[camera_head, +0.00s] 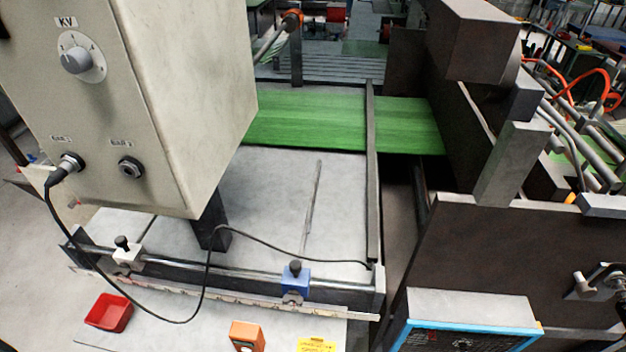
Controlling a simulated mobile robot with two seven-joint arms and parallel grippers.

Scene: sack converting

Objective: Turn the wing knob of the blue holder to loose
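The blue holder (295,281) sits on the metal rail (240,276) along the front edge of the grey table, right of the middle of the rail. A small black knob (295,266) stands on top of it. A small pale part shows low on its front, too small to make out. I cannot tell from this view how the wing knob is turned. A similar white holder (127,254) with a black knob sits further left on the same rail. Neither of my grippers shows in this view.
A large beige control box (150,110) overhangs the table at left; its black cable (265,243) loops in front of the rail and behind the blue holder. A red tray (109,313), an orange box (247,336) and a yellow label (315,345) lie in front. Dark machinery (530,245) stands at right.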

